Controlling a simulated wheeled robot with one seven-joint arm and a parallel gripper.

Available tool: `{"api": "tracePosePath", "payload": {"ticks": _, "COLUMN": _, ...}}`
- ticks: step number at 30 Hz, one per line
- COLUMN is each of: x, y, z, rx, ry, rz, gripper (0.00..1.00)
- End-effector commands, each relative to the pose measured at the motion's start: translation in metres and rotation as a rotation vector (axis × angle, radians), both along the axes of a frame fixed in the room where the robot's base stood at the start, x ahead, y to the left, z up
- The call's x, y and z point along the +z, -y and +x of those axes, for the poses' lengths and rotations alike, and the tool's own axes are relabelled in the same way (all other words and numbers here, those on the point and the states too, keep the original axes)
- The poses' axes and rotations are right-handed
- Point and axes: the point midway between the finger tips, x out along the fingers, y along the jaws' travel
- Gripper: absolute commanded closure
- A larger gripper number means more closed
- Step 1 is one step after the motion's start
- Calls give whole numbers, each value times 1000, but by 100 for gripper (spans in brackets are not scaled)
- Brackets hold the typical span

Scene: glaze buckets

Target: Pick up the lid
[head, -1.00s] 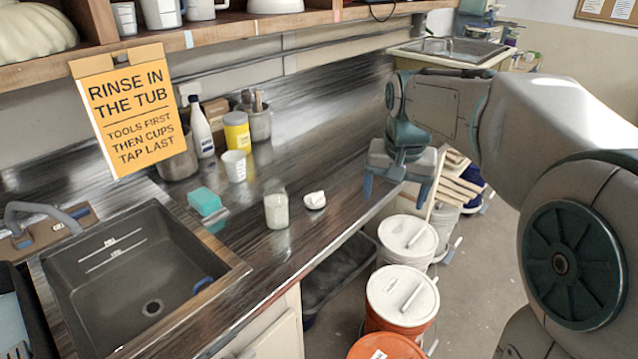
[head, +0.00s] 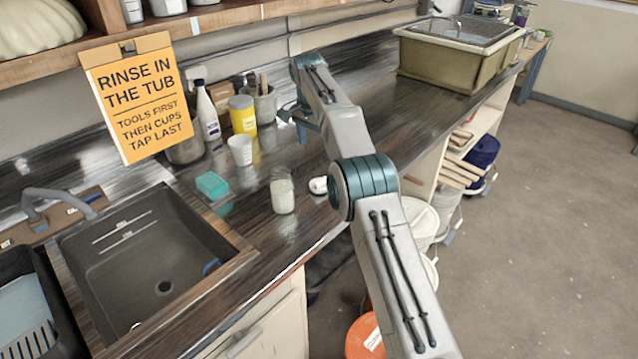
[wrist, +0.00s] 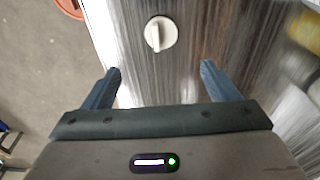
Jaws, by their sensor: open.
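The lid (head: 318,185) is a small white round piece lying on the counter, just right of a glass jar (head: 283,192). My arm partly covers it in the head view. In the wrist view the lid (wrist: 161,33) shows whole, with a raised bar across its top. My gripper (wrist: 160,70) is open and empty; the lid lies beyond its fingertips, roughly centred between them and apart from them. In the head view my gripper (head: 293,118) is over the counter behind the lid, near the yellow-labelled container.
The sink (head: 150,255) is at left. Lidded buckets (head: 420,222) stand below the counter's front edge. The counter toward the tub (head: 440,62) is clear.

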Motion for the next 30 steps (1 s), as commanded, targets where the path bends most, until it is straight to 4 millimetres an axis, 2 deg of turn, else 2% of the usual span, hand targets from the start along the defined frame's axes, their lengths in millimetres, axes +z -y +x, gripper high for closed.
{"api": "tracePosePath", "payload": {"ticks": 5, "x": -17, "y": -5, "z": 2, "rx": -15, "ry": -3, "rz": -2, "gripper": 19}}
{"api": "tracePosePath", "payload": {"ticks": 15, "x": -77, "y": 0, "z": 8, "rx": -15, "ry": -2, "rz": -1, "gripper": 19}}
{"api": "tracePosePath", "payload": {"ticks": 23, "x": -97, "y": 3, "z": 11, "rx": -14, "ry": -2, "rz": -1, "gripper": 19}}
{"api": "tracePosePath", "payload": {"ticks": 30, "x": -130, "y": 8, "z": 15, "rx": -14, "ry": -3, "rz": -1, "gripper": 19}}
